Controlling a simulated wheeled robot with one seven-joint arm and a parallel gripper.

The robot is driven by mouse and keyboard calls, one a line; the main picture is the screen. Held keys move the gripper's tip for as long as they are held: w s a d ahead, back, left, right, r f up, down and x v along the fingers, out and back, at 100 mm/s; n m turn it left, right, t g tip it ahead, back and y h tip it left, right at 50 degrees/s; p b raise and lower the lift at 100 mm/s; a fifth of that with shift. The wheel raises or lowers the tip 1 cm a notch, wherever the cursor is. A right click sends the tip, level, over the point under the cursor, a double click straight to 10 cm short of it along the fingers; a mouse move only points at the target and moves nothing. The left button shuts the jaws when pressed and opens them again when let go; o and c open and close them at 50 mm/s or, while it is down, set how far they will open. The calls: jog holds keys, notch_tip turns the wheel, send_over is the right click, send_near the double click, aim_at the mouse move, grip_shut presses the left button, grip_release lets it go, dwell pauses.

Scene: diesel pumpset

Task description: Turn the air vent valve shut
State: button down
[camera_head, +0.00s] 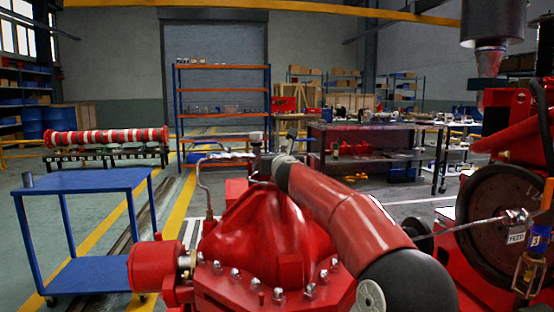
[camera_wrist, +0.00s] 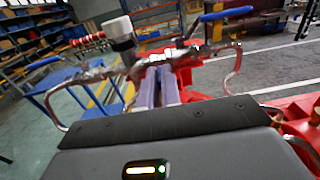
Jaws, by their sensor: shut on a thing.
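A pipe assembly with small valves stands on top of the red pump casing (camera_head: 262,240). In the wrist view, it has one blue lever (camera_wrist: 226,14) at the upper right and another blue lever (camera_wrist: 45,62) at the left. I cannot tell for certain which is the air vent valve. My gripper (camera_head: 264,166) is at this assembly, above the casing. Its two fingers (camera_wrist: 162,88) show in the wrist view, close together and reaching to the metal fitting (camera_wrist: 157,58). They are shut on a part of the valve assembly; the gripped part is mostly hidden.
A white-topped cylindrical fitting (camera_wrist: 118,30) rises left of the fingers. A thin bent pipe (camera_head: 204,190) stands left of the casing. A blue trolley (camera_head: 85,181) is at the left. A large dark wheel (camera_head: 497,220) is at the right.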

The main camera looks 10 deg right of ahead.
jog(key=c, duration=1.6)
grip_release()
jog(key=s+b, duration=0.3)
jog(key=s, duration=0.3)
jog(key=shift+s, duration=0.3)
jog(key=shift+s+a, duration=0.1)
jog(key=shift+s, duration=0.5)
